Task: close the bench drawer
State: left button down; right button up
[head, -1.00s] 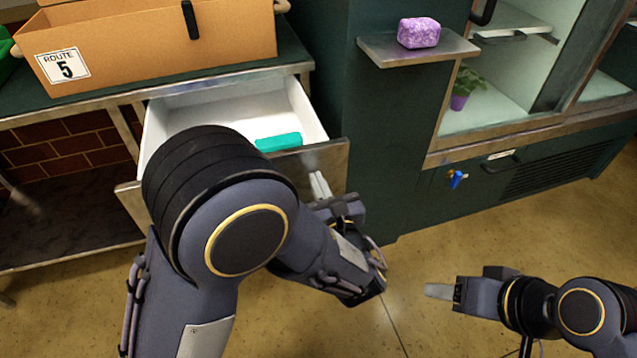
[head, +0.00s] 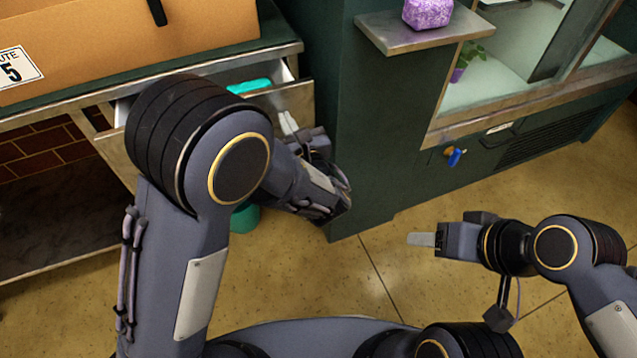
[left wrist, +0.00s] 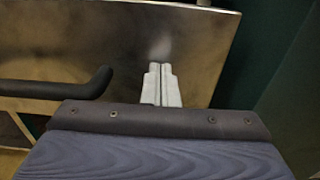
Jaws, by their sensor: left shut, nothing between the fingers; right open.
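The bench drawer (head: 297,101) is partly open under the bench top, with a narrow strip of its white inside showing. A teal block (head: 248,86) lies in it. My left arm hides much of the drawer front. My left gripper (head: 287,121) is shut and empty, its fingertips at the right part of the drawer front. In the left wrist view the shut fingers (left wrist: 160,84) point at the metal drawer front (left wrist: 110,45), seemingly touching it. The dark bar handle (left wrist: 60,88) is left of them. My right gripper (head: 422,239) is open and empty over the floor.
A cardboard box (head: 120,45) stands on the bench top (head: 275,42). A dark green cabinet (head: 375,130) is right of the drawer, with a metal shelf (head: 415,35) bearing a purple block (head: 428,12). A green object (head: 244,218) is low behind my left arm. Floor at right is clear.

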pick_arm(q)
jog(key=x, duration=0.9)
jog(key=shift+w+a, duration=0.1)
jog(key=shift+w, duration=0.35)
jog(key=shift+a+r, duration=0.1)
jog(key=shift+a, duration=0.05)
jog(key=shift+w+r, duration=0.1)
